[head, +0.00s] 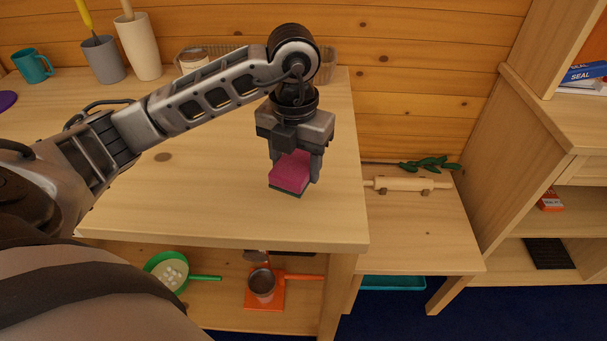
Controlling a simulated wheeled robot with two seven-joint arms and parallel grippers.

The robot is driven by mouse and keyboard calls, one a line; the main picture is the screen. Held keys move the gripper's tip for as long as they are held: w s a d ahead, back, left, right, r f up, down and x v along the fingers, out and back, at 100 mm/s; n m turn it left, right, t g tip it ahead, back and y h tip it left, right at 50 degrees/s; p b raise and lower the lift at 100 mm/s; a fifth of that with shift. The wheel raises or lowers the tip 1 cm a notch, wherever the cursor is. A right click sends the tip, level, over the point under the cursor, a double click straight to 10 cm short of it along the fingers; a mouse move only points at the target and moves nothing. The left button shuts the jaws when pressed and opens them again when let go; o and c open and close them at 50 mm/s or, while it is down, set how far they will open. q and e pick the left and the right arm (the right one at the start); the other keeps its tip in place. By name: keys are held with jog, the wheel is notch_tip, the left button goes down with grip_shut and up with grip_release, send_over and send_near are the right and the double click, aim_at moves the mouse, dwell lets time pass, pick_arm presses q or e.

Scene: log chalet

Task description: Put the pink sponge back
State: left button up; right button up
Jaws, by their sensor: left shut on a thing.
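The pink sponge (290,172) has a dark green underside and is at the right end of the wooden counter (220,205). My left gripper (295,170) points down and is shut on the sponge, with a finger on either side of it. The sponge is at or just above the counter top; I cannot tell whether it touches. My right gripper is not in view.
A teal mug (33,66), a grey cup (104,60) and a cream vase (138,46) stand at the back left. A basket (326,66) is behind my arm. A green pan (168,272) sits on the shelf below.

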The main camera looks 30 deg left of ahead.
aim_at(303, 166)
pick_arm(q)
jog(key=w+f, duration=0.2)
jog(key=f, duration=0.1)
jog(key=shift+w, duration=0.2)
notch_tip(303, 166, down, 3)
jog(key=shift+w+p, duration=0.1)
jog(key=shift+p, duration=0.4)
jog(key=shift+f, duration=0.1)
jog(key=shift+f, duration=0.15)
jog(key=o, duration=0.8)
jog(key=shift+a, duration=0.1)
jog(key=shift+o, duration=0.7)
